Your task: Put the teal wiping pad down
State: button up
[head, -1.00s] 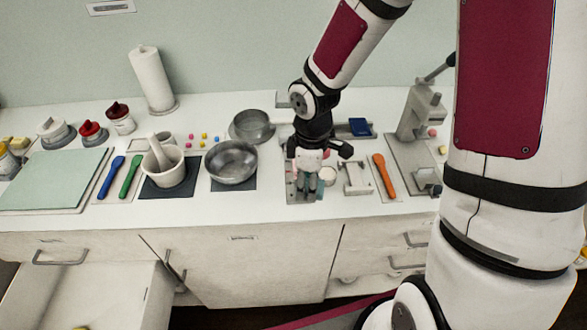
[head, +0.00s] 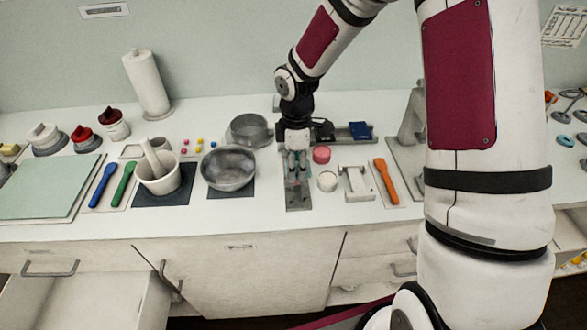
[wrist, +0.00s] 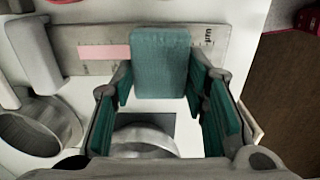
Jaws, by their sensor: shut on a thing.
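The teal wiping pad (wrist: 160,62) is a small block between my fingertips in the wrist view, upright in the picture. My gripper (wrist: 162,85) is shut on it, with teal-faced fingers on either side. A grey gauge plate (wrist: 215,62) with a pink strip and small lettering lies behind and below the pad. In the head view my gripper (head: 297,172) points down over the same grey plate (head: 298,200) on the white counter. The pad is hard to tell from the fingers there. Whether it touches the plate I cannot tell.
A metal bowl (head: 228,170) stands left of the plate. A pink-topped jar (head: 321,155), a white round pot (head: 327,181), a white stand (head: 355,183) and an orange spatula (head: 386,180) are to the right. The counter's front strip is clear. An open drawer (head: 85,300) juts out lower left.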

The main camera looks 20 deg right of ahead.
jog(key=shift+w, duration=0.65)
jog(key=shift+w+a+f, duration=0.1)
jog(key=shift+w+f, duration=0.15)
jog(key=shift+f, duration=0.1)
jog(key=shift+f+p, duration=0.35)
jog(key=shift+f, duration=1.15)
jog(key=shift+f, duration=0.2)
jog(key=o, duration=1.1)
jog(key=shift+r, duration=0.1)
